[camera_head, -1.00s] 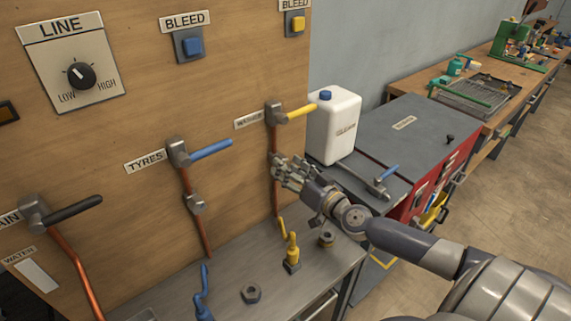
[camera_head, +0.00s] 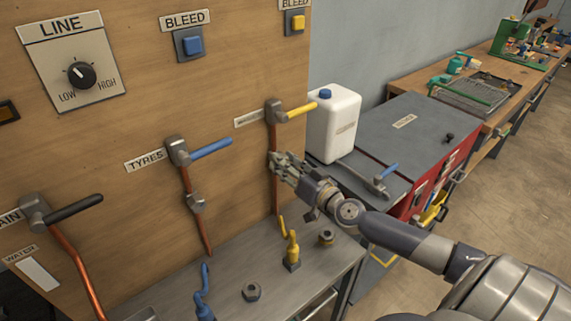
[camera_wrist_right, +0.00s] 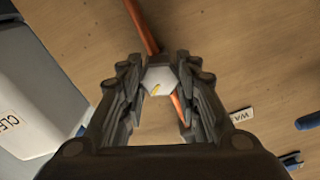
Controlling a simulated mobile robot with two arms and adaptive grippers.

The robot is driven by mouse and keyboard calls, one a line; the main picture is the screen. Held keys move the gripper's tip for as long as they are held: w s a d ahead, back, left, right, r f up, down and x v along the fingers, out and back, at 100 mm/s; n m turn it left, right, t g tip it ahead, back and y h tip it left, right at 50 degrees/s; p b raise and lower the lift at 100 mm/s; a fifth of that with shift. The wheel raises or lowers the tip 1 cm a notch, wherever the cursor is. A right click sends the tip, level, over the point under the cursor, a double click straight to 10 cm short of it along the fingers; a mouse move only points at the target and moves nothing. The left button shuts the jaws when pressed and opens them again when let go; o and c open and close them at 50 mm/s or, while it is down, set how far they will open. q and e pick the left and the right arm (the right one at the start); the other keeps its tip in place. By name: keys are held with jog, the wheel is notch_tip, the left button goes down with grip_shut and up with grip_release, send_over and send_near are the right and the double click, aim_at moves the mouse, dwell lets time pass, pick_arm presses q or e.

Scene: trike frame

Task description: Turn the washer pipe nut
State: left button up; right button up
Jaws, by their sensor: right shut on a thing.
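The washer pipe (camera_head: 275,195) is a copper pipe running down the wooden board below a valve with a yellow lever (camera_head: 300,110). Its nut is mostly hidden by my right gripper (camera_head: 277,163) in the head view. In the right wrist view the nut (camera_wrist_right: 160,78) is a pale metal hexagon with a small yellow mark. It sits between the two fingers of my right gripper (camera_wrist_right: 162,88), which is shut on it. The copper pipe (camera_wrist_right: 143,28) passes on both sides of the nut. My left gripper does not show.
A white jug (camera_head: 334,125) stands on the grey cabinet behind my right gripper. The tyres valve with its blue lever (camera_head: 211,149) is to the left.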

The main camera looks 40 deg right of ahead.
jog(key=shift+m+p, duration=1.1)
jog(key=shift+m, duration=5.8)
jog(key=o, duration=1.1)
jog(key=shift+d, duration=0.1)
jog(key=shift+c, duration=0.2)
